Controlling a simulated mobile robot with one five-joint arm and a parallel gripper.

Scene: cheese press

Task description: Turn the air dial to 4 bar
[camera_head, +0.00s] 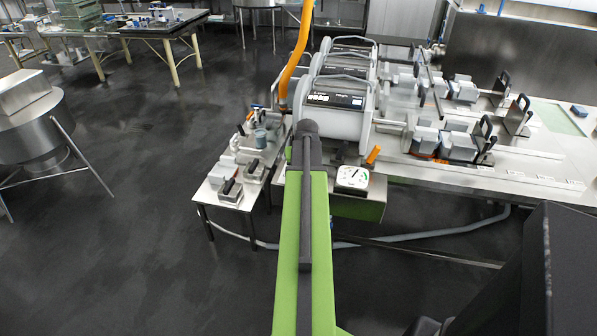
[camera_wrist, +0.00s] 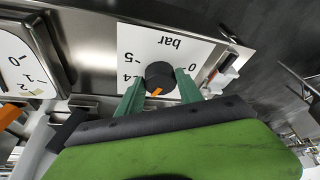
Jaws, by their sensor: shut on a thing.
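The air dial is a round black knob (camera_wrist: 160,75) with an orange pointer mark, on a white scale plate (camera_wrist: 185,50) lettered "bar", which shows upside down in the wrist view. A 5 and a 4 show left of the knob and a 0 shows right of it. The orange mark points down and slightly left, toward the part of the scale that my fingers cover. My gripper (camera_wrist: 160,84) has its green fingers on both sides of the knob and is shut on it. In the head view my arm hides the dial and fingertips.
A white gauge (camera_head: 352,178) with a needle sits just right of my arm; a white-faced gauge (camera_wrist: 22,68) also shows left of the dial. An orange lever (camera_head: 373,155) stands close by. A small side table (camera_head: 225,193) holds metal parts. Open floor lies left.

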